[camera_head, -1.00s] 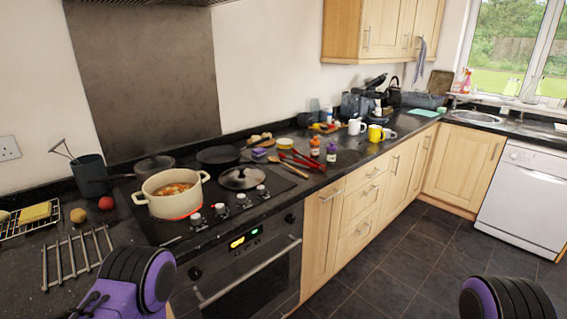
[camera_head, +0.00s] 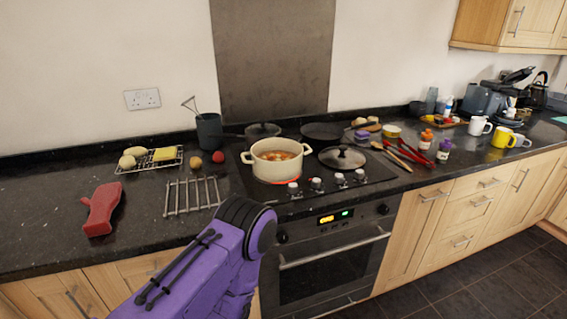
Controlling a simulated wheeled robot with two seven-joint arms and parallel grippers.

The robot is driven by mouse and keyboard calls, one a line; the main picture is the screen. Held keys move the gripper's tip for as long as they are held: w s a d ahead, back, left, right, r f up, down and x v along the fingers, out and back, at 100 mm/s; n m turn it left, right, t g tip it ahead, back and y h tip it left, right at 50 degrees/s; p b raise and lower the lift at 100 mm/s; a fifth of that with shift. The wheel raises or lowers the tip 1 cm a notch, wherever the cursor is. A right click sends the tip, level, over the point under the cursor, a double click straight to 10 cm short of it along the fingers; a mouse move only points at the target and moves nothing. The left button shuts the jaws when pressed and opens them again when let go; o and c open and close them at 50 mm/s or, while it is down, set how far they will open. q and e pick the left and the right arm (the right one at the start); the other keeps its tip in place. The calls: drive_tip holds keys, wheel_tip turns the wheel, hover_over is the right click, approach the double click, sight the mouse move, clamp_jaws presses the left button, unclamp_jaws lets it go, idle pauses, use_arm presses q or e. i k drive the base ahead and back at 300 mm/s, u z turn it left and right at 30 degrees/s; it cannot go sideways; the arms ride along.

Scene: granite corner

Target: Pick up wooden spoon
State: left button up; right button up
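The wooden spoon (camera_head: 393,158) lies on the black granite worktop just right of the hob. Its pale handle points toward the front edge of the worktop. Red tongs (camera_head: 414,151) lie close beside it on the right. A purple and black part of my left arm stands in front of the worktop, left of the oven, well to the left of the spoon. Neither of my grippers shows in this view.
A cream pot (camera_head: 277,162) of food stands on a glowing hob ring. A lidded pan (camera_head: 342,158) sits between it and the spoon. A wire rack (camera_head: 191,195) and red cloth-like item (camera_head: 102,209) lie left.

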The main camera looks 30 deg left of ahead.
sight(374, 144)
drive_tip(key=z, duration=0.4)
drive_tip(key=k, duration=0.55)
drive_tip(key=z, duration=0.95)
drive_tip(key=i, duration=1.7)
drive_tip(key=u, duration=0.45)
drive_tip(key=i, duration=1.05)
drive_tip(key=u, duration=0.75)
